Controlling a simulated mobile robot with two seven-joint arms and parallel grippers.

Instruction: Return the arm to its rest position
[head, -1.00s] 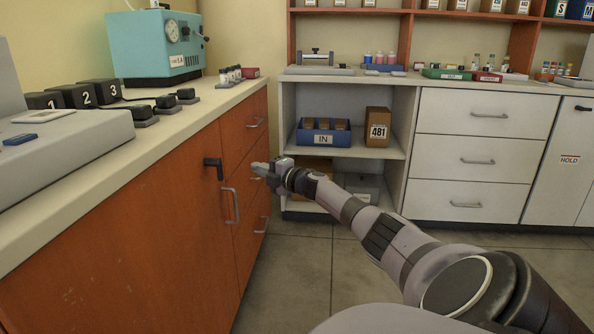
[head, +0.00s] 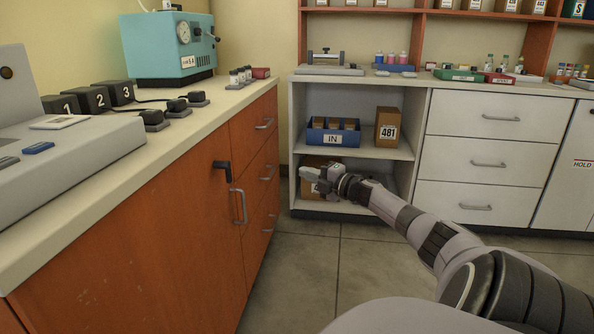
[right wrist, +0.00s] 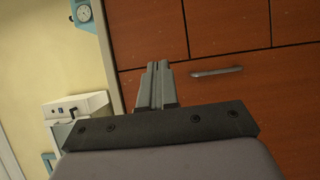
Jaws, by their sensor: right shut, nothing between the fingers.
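My right arm (head: 430,235) reaches in from the lower right in the head view. Its gripper (head: 308,173) is shut and empty, in front of the lower part of the open shelf unit and right of the orange cabinet. In the right wrist view the gripper's fingers (right wrist: 154,68) are together with nothing between them, and orange drawer fronts fill the background. My left gripper is in neither view.
The orange cabinet (head: 130,250) with its counter runs along the left; a black handle (head: 222,169) and a silver handle (head: 239,206) stick out. The white shelf unit holds a blue IN bin (head: 333,139) and a 481 box (head: 388,128). The floor (head: 295,275) between is clear.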

